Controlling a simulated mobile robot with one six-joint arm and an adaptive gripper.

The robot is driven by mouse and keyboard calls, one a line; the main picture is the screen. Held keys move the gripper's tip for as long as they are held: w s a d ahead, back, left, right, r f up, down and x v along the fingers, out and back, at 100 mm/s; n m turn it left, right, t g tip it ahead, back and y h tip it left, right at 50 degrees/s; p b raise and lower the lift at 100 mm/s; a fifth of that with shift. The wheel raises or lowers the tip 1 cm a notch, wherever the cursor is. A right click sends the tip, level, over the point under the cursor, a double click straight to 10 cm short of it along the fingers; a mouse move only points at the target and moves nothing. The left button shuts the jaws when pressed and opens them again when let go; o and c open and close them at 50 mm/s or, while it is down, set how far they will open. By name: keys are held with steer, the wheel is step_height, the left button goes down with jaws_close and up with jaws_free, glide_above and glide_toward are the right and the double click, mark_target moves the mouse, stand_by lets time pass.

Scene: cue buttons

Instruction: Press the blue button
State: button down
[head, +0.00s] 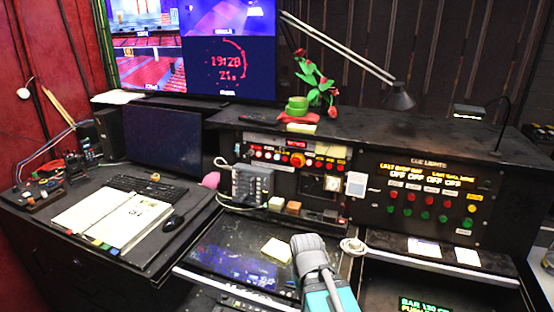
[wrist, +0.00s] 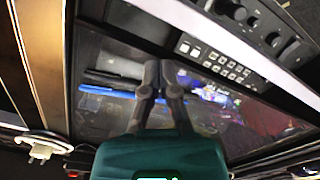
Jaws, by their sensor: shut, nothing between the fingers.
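I cannot make out a button that is clearly blue in either view. The cue lights panel (head: 427,200) at the right of the desk carries rows of small red and green buttons, with a few yellow ones. A second panel (head: 297,158) at the centre has a row of red and white buttons and a larger orange-red one. My gripper (wrist: 162,66) shows in the wrist view with its two dark fingers together and nothing between them. It is above a dark recessed tray. In the head view my grey and teal arm rises at the bottom centre, short of both panels.
A monitor (head: 163,137), a keyboard (head: 147,190), an open binder (head: 115,217) and a mouse (head: 173,222) occupy the left desk. Blue and black pens (wrist: 105,90) lie in the tray.

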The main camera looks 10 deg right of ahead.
steer(key=shift+w, duration=0.1)
stand_by(0.6)
steer(key=shift+w+d+t, duration=0.2)
steer(key=shift+w+t, duration=0.1)
steer(key=shift+w, duration=0.2)
steer(key=w+d+r+n+t+h, duration=0.1)
steer(key=w, duration=0.2)
steer(key=w+d+r+n+t+h, duration=0.1)
steer(key=w+t, duration=0.1)
steer(key=w, duration=0.2)
steer(key=w+d+r+n+t, duration=0.1)
steer(key=w, duration=0.3)
steer(key=shift+w+d+r+n+t+h+p, duration=0.1)
steer(key=shift+d+n+t+h+p, duration=0.2)
steer(key=shift+t+h+p, duration=0.1)
steer(key=w+r+n+t+h, duration=0.1)
steer(key=w+r+n+t, duration=0.45)
steer(key=w, duration=0.45)
steer(key=n+t+y+p, duration=0.1)
steer(key=n+t+y, duration=0.65)
steer(key=n, duration=0.85)
glide_toward(277, 157)
steer(key=s+a+r, duration=0.1)
steer(key=a+r, duration=0.1)
steer(key=a, duration=0.5)
steer(key=shift+a+r+n+t+y, duration=0.2)
steer(key=shift+a+n+t+y, duration=0.1)
steer(key=shift+a+n+y, duration=0.05)
steer(key=shift+w+d, duration=0.1)
steer(key=shift+w, duration=0.15)
